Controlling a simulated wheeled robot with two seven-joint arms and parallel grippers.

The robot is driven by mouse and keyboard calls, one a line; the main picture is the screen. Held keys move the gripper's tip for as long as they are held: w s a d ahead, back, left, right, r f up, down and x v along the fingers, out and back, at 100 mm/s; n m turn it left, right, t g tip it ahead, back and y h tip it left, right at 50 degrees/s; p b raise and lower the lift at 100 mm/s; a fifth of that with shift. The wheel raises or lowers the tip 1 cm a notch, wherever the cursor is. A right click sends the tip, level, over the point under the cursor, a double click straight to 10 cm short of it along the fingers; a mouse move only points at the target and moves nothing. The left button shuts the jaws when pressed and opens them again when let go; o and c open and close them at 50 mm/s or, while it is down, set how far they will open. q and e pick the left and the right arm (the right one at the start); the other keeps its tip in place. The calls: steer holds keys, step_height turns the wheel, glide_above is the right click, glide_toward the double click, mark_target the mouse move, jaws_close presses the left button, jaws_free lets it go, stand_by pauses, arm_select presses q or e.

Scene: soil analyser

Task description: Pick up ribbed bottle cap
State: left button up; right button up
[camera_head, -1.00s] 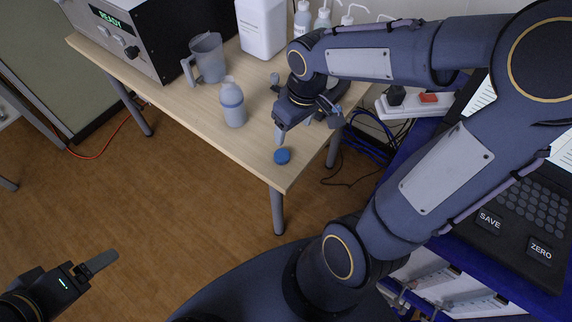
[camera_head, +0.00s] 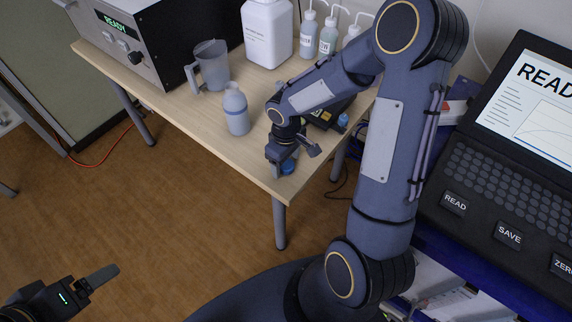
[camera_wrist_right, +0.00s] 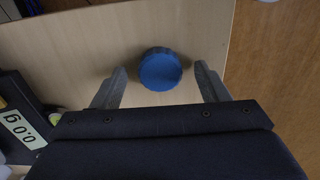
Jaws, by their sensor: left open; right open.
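The ribbed bottle cap (camera_wrist_right: 160,70) is blue and round and lies on the wooden table near its front corner. In the head view the cap (camera_head: 288,167) is partly hidden by my right gripper (camera_head: 283,167). In the right wrist view my right gripper (camera_wrist_right: 164,85) is open, with one finger on each side of the cap and a gap visible on both sides. My left gripper (camera_head: 100,277) is open and empty, away from the table at the lower left.
A bottle (camera_head: 236,110), a clear jug (camera_head: 208,67) and a white container (camera_head: 268,35) stand on the table (camera_head: 185,108). A scale with a display (camera_wrist_right: 22,130) is beside the right gripper. The table edge is close to the cap.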

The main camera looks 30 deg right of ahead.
steer(key=shift+c, duration=0.2)
steer(key=c, duration=1.3)
steer(key=shift+c, duration=0.2)
